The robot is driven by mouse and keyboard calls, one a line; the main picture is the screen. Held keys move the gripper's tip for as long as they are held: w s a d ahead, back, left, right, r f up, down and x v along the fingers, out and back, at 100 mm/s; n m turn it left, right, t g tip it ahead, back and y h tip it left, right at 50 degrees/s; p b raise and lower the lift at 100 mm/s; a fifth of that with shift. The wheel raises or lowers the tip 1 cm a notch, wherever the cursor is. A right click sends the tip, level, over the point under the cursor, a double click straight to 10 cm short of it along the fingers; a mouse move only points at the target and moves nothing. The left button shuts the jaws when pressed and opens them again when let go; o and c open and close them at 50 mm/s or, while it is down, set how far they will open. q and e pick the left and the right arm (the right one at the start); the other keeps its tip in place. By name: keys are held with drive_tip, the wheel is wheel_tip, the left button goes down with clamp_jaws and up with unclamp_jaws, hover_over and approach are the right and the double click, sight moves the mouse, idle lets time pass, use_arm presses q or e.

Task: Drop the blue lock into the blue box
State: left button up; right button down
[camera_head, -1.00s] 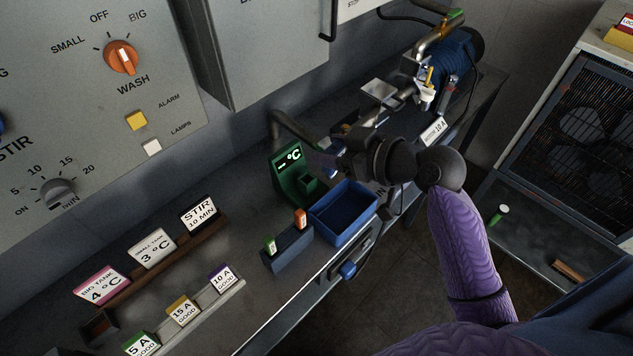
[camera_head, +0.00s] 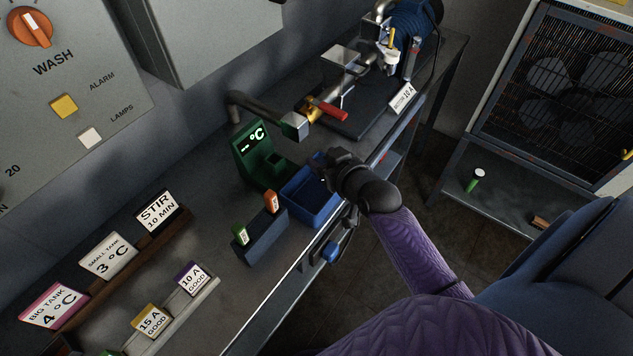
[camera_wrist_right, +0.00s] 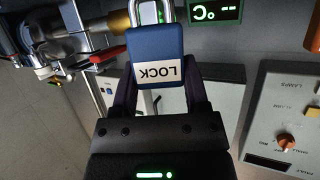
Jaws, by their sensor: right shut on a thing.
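The blue lock (camera_wrist_right: 157,57) is in the right wrist view, a blue body with a white "LOCK" label and a metal shackle pointing away from the gripper. My right gripper (camera_wrist_right: 158,92) is shut on the lock's body. In the head view the right gripper (camera_head: 326,168) is at the far right side of the open blue box (camera_head: 318,216), seemingly above its rim. The wrist hides most of the lock there, and its exact height over the box cannot be told. The visible inside of the box looks empty. My left gripper is not in view.
A green °C display unit (camera_head: 254,150) stands just behind the box. A dark holder (camera_head: 262,240) with green and orange tags sits left of it. A pipe valve with a red handle (camera_head: 332,112) is behind the gripper. The bench's front edge runs close by.

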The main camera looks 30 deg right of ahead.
unclamp_jaws()
use_arm(q)
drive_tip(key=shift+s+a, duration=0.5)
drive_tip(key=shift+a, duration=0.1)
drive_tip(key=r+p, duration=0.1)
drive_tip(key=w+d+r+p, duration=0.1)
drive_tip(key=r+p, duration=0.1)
drive_tip(key=p, duration=0.1)
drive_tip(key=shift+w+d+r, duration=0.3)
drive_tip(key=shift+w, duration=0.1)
use_arm(e)
drive_tip(key=v, duration=1)
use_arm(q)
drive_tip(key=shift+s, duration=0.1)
